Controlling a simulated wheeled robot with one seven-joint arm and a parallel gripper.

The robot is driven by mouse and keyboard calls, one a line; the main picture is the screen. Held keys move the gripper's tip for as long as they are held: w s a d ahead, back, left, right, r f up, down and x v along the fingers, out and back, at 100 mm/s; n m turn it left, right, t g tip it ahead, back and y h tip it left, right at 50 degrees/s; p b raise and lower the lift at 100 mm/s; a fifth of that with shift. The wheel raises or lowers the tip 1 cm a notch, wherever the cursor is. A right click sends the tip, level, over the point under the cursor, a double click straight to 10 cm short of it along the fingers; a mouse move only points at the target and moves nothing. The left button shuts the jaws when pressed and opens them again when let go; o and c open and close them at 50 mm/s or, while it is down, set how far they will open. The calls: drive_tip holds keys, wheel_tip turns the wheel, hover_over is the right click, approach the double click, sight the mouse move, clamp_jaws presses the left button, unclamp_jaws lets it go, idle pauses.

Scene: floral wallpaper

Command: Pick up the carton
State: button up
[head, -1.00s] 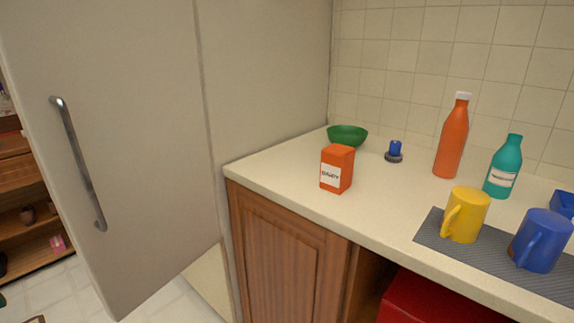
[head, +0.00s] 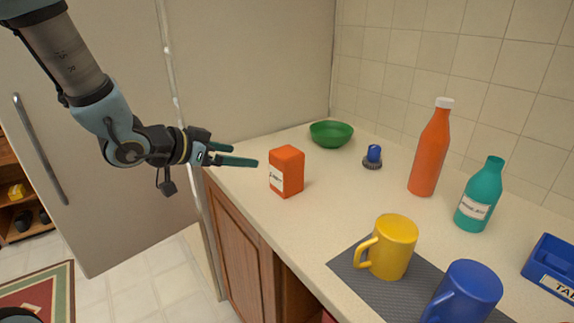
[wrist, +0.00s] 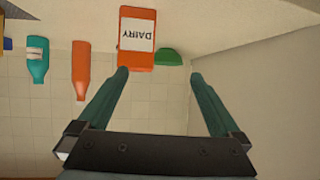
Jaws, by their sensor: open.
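The carton (head: 287,171) is a small orange box with a white label, standing upright on the counter near its left front edge. In the wrist view the carton (wrist: 137,38) appears upside down, with "DAIRY" on its label, beyond the fingertips and toward the left finger. My gripper (head: 257,161) is open and empty, just left of the carton in the head view, with its green fingers pointing at it. In the wrist view my gripper (wrist: 159,75) shows a wide gap between the fingers. The carton's far side is hidden.
A green bowl (head: 331,134) and a blue-handled brush (head: 373,157) lie behind the carton. An orange bottle (head: 431,150), teal bottle (head: 479,195), yellow mug (head: 390,247), blue mug (head: 465,293) and blue tray (head: 552,262) stand to the right. A tall grey panel (head: 250,70) borders the counter's left.

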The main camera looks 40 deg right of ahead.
sight(282, 154)
drive_tip(key=shift+m+g+h, duration=0.5)
drive_tip(key=shift+m+g, duration=0.2)
drive_tip(key=shift+g, duration=0.2)
drive_tip(key=s+d, duration=0.1)
drive_tip(key=d, duration=0.1)
drive_tip(key=s+d, duration=0.1)
drive_tip(key=d, duration=0.1)
drive_tip(key=s+d, duration=0.1)
drive_tip(key=d, duration=0.2)
drive_tip(key=shift+s+f+p, duration=0.25)
drive_tip(key=shift+f+p, duration=0.05)
drive_tip(key=shift+p+x, duration=1.05)
drive_tip(key=shift+x, duration=1.7)
drive_tip(key=shift+w, duration=0.15)
drive_tip(key=shift+c, duration=0.2)
drive_tip(key=c, duration=1.5)
